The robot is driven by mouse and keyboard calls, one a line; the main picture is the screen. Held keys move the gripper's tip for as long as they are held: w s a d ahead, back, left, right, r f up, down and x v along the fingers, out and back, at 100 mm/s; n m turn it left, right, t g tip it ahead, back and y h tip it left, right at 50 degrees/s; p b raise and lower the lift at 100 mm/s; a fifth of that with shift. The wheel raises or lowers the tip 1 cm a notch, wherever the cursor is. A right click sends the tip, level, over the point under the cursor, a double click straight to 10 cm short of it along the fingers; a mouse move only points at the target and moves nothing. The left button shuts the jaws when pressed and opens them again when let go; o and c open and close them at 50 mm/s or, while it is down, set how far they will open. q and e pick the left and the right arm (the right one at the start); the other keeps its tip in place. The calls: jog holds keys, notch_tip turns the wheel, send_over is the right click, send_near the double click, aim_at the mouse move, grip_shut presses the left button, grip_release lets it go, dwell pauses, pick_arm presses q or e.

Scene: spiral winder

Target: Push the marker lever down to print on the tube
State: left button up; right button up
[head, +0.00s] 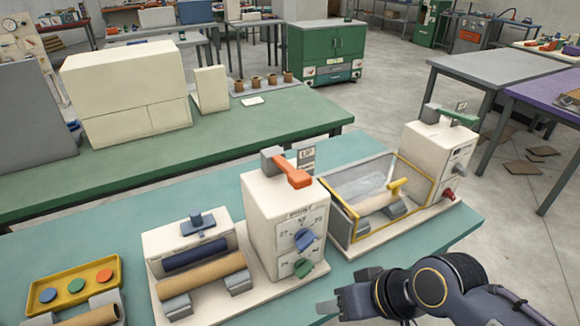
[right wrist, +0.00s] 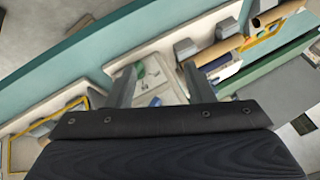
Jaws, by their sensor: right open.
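A white machine box (head: 285,225) stands mid-bench with an orange lever (head: 290,172) on a grey block on top. An "UP" sign is behind it. Blue (head: 304,240) and green (head: 304,268) knobs are on its front. Left of it, a brown tube (head: 205,273) lies on grey supports before a dark blue roller (head: 198,254). A blue handled piece (head: 198,222) sits above the roller. I cannot tell from labels which piece is the marker lever. My right gripper (head: 335,304) is open and empty, at front right of the box; its spread fingers show in the right wrist view (right wrist: 158,75).
A yellow-framed guard (head: 345,236) and a white box with a green lever (head: 450,117) stand at the right. The green bench (head: 270,113) behind holds a large cream box.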

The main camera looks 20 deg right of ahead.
jog(key=shift+c, duration=1)
jog(key=shift+w+d+r, duration=0.1)
jog(key=shift+w+r, duration=0.1)
jog(key=shift+r, duration=0.2)
jog(key=shift+c, duration=1.2)
jog(key=w+d+r+p, duration=0.1)
jog(key=w+r, duration=0.2)
jog(key=r, duration=0.1)
jog(key=w+d+r+n+g+h, duration=0.1)
jog(key=w+r, duration=0.2)
jog(key=r, duration=0.2)
jog(key=w+d+r+n+p, duration=0.1)
jog(key=w+r, duration=0.2)
jog(key=r, duration=0.2)
jog(key=shift+w+r+g+h+p, duration=0.1)
jog(key=shift+r+g+h+p, duration=0.1)
jog(key=shift+g+h+p, duration=0.15)
grip_shut()
jog(key=w+a+r+g+h+p, duration=0.1)
jog(key=w+r+h+p, duration=0.1)
jog(key=w+r, duration=0.8)
notch_tip(320, 180, up, 3)
jog(key=shift+w+a+r+n, duration=0.15)
jog(key=shift+w+a+n, duration=0.1)
jog(key=shift+w+n, duration=0.05)
